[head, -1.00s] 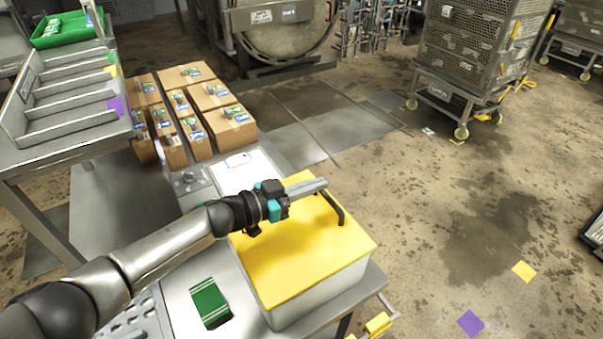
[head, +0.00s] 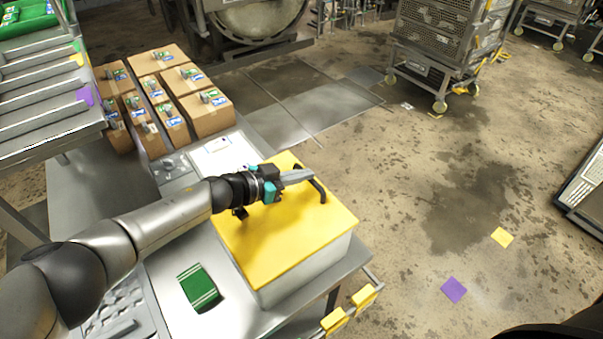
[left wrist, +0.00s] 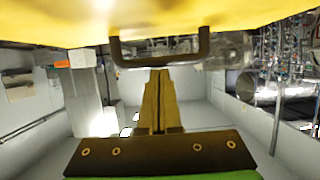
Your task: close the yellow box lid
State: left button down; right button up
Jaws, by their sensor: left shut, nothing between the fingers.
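The yellow lid (head: 290,235) lies flat across the top of a pale grey box (head: 305,272) on the metal table. A dark bar handle (head: 321,190) stands at the lid's right far side. My left gripper (head: 312,174) is shut and empty, just above the lid, with its fingertips close to the handle. In the left wrist view the lid (left wrist: 200,22) fills the top, and the shut fingers (left wrist: 160,76) point at the handle (left wrist: 160,63); I cannot tell whether they touch it. The gripper and arm hide part of the lid's far left edge. My right gripper is not in view.
A green packet (head: 199,288) lies on the table left of the box. Several cardboard cartons (head: 205,110) stand beyond it, beside a sloped metal rack (head: 40,110). A wheeled basket cart (head: 437,70) stands at the back. The floor right of the table is mostly clear.

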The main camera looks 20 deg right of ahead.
pick_arm(q)
jog(key=shift+r, duration=0.1)
jog(key=s+a+r+p, duration=0.2)
jog(key=a+r+p, duration=0.4)
jog(key=a+r, duration=0.2)
jog(key=shift+s+a+r, duration=0.25)
jog(key=shift+a+r, duration=0.15)
jog(key=shift+r, duration=0.3)
jog(key=shift+a, duration=0.1)
